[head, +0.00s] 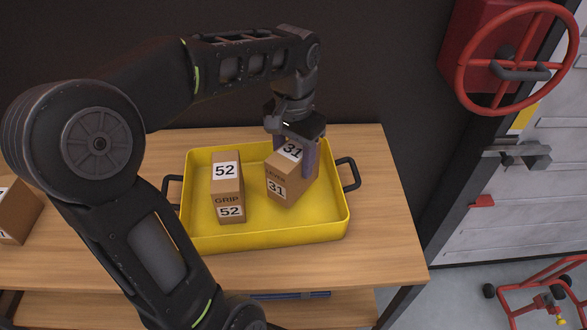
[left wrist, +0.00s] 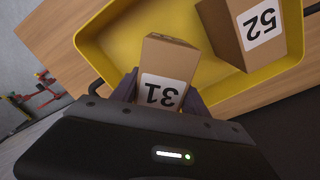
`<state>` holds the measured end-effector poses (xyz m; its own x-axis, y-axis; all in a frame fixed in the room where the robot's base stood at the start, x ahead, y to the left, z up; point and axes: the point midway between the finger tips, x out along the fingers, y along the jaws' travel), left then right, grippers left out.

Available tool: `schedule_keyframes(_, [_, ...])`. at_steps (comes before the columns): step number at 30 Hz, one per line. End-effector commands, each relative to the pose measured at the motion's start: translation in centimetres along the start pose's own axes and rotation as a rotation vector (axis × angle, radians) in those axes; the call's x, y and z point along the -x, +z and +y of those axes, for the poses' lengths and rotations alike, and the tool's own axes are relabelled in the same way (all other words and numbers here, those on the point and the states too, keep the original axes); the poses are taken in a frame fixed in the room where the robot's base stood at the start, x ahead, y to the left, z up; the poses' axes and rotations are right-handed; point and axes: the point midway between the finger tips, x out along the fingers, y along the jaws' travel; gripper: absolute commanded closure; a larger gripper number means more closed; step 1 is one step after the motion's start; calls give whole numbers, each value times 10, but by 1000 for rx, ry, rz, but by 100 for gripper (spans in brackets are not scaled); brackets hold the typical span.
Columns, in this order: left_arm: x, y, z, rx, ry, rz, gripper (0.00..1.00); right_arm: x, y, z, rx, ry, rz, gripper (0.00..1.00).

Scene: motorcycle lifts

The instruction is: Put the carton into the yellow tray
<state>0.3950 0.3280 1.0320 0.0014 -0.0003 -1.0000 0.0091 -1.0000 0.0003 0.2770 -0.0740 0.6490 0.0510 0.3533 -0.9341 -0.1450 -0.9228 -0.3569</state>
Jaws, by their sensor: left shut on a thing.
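The yellow tray (head: 280,232) sits on the wooden table, and part of it shows in the left wrist view (left wrist: 112,58). A brown carton labelled 31 (head: 292,187) is within the tray's outline on its right side, turned at an angle. My left gripper (head: 295,158) is shut on this carton from above, one finger on each side; the carton also shows between the fingers in the left wrist view (left wrist: 165,62). I cannot tell whether its base touches the tray floor. A second carton labelled 52 (head: 227,190) stands upright in the tray, to the left and apart. My right gripper is not in view.
Another carton (head: 18,212) stands on the table (head: 385,235) at the far left, partly cut off. The tray has black handles (head: 349,174) at its ends. A dark wall rises behind the table. A red handwheel (head: 508,60) is at the upper right.

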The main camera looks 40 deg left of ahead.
Motion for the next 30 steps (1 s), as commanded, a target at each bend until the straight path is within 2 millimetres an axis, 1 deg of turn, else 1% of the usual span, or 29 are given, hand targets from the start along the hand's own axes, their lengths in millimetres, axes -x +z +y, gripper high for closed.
schedule_keyframes(7, [-31,1,0,1,0,-3,98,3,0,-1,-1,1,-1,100])
schedule_keyframes(9, [-34,1,0,1,0,-2,98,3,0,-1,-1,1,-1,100])
schedule_keyframes(16, [-34,0,0,0,0,-1,98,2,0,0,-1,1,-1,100])
schedule_keyframes(20, [-39,0,0,0,0,-1,98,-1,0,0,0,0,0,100])
schedule_keyframes(21, [-37,1,0,0,0,-2,44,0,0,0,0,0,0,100])
schedule_keyframes(28, [-37,1,0,0,0,-2,26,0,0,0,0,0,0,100])
schedule_keyframes(30, [-37,1,0,0,0,-2,26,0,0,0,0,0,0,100])
